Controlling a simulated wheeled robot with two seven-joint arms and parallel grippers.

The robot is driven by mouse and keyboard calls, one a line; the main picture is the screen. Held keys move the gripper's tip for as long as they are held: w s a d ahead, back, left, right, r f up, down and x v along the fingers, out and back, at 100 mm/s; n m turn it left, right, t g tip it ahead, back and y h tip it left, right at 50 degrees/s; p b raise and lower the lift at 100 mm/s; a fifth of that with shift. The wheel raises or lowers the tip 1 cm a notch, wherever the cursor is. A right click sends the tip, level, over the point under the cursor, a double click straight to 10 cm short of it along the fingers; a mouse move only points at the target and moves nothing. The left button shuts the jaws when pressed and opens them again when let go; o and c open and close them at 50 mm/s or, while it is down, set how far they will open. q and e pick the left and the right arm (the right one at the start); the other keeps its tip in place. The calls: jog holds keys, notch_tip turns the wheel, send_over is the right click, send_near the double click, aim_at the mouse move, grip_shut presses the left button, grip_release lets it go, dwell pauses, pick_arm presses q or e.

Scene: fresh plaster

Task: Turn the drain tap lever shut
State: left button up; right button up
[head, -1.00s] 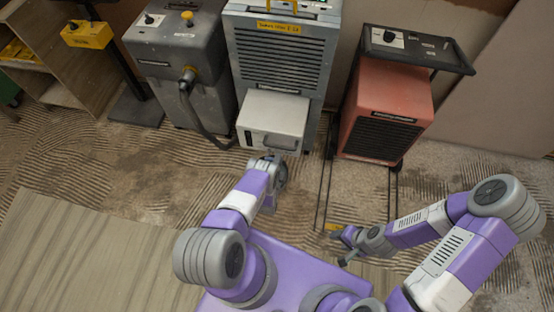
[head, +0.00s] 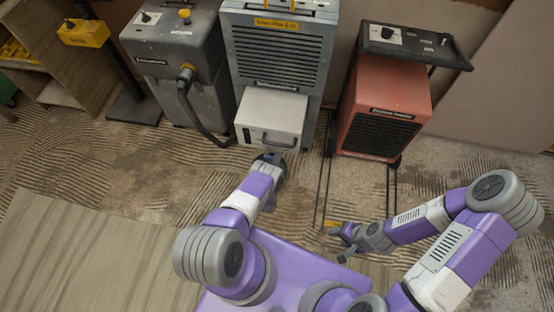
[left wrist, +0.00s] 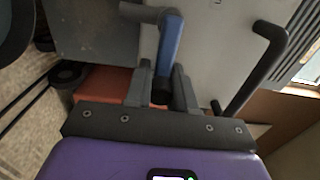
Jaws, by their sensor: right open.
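The drain tap's blue lever (left wrist: 171,48) shows in the left wrist view, hanging from a grey pivot beside a light grey box front. Its lower end lies between the two fingers of my left gripper (left wrist: 161,85), which are close on both sides. I cannot tell whether they press on it. In the head view my left gripper (head: 270,160) is at the lower front of the light grey box (head: 270,108) on the dehumidifier (head: 277,55); the lever is hidden there. My right gripper (head: 343,243) is open and empty, low over the floor, away from the tap.
A dark handle (left wrist: 256,72) stands out from the box close to the right of the lever. A red heater (head: 385,105) on a wheeled frame stands to the right, and a grey machine (head: 180,65) with a hose to the left.

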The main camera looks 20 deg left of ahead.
pick_arm(q)
jog(key=o, duration=0.4)
jog(key=v, duration=0.7)
jog(key=shift+s, duration=0.35)
jog(key=s+d+r+n+g+h+p, duration=0.3)
jog(key=s+d+r+n+g, duration=0.1)
jog(key=r, duration=0.4)
jog(key=s+d+r+n+g+h+p, duration=0.2)
jog(key=s+d+r+n+g+p, duration=0.1)
jog(key=s+d+r+n+g, duration=0.2)
jog(key=s+d+r+n+g+h+p, duration=0.3)
jog(key=s+r+n+g, duration=0.4)
jog(key=r, duration=0.4)
jog(key=shift+s+d+r+n+g+h, duration=0.3)
jog(key=shift+s+d+r+n+g, duration=0.25)
jog(key=shift+n, duration=0.55)
